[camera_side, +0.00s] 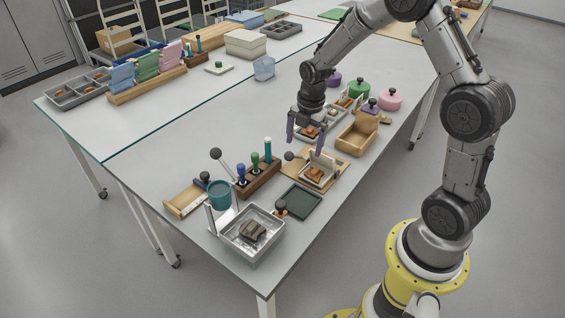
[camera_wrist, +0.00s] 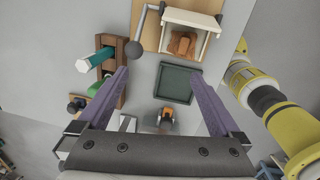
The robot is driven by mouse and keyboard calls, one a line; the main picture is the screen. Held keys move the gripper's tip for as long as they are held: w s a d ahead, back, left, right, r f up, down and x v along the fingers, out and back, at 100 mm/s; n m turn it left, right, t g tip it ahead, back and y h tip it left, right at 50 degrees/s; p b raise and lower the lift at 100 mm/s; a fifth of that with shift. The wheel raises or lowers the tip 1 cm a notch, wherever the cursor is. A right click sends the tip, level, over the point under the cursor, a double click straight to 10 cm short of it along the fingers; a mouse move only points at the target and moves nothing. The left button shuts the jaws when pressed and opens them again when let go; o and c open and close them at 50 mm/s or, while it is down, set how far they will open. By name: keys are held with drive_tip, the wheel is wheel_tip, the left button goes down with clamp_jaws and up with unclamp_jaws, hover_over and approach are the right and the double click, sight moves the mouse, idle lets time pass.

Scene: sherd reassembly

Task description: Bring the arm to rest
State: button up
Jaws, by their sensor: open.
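My gripper (camera_side: 306,131) hangs above the work table (camera_side: 150,167), pointing down, with its two purple fingers spread apart. In the wrist view my gripper (camera_wrist: 160,85) is open, and nothing is held between the fingers. Below it the wrist view shows a dark green square tray (camera_wrist: 175,83), empty. A brown sherd piece (camera_wrist: 183,43) sits in a white-walled holder (camera_wrist: 207,20) on a wooden board. In the side view this sherd piece (camera_side: 315,174) lies on the board left of the table's right edge.
A metal tray (camera_side: 277,244) holding a dark lump stands at the front corner. A wooden rack (camera_side: 259,180) with coloured handles and a teal cup (camera_side: 219,195) stand left. An open wooden box (camera_side: 357,137) and pink, green and purple lidded pots lie near my gripper.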

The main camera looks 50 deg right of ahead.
drive_tip(key=s+a+r+m+t, duration=0.2)
drive_tip(key=s+a+r, duration=0.15)
drive_tip(key=r, duration=0.65)
drive_tip(key=s+a+r+m+t, duration=0.1)
drive_tip(key=s+a+r+t, duration=0.15)
drive_tip(key=a+r, duration=0.45)
drive_tip(key=s+a+r+m, duration=0.1)
drive_tip(key=s+r+m, duration=0.1)
drive_tip(key=s+m, duration=1.4)
drive_tip(key=shift+s+a, duration=0.3)
drive_tip(key=shift+s, duration=0.25)
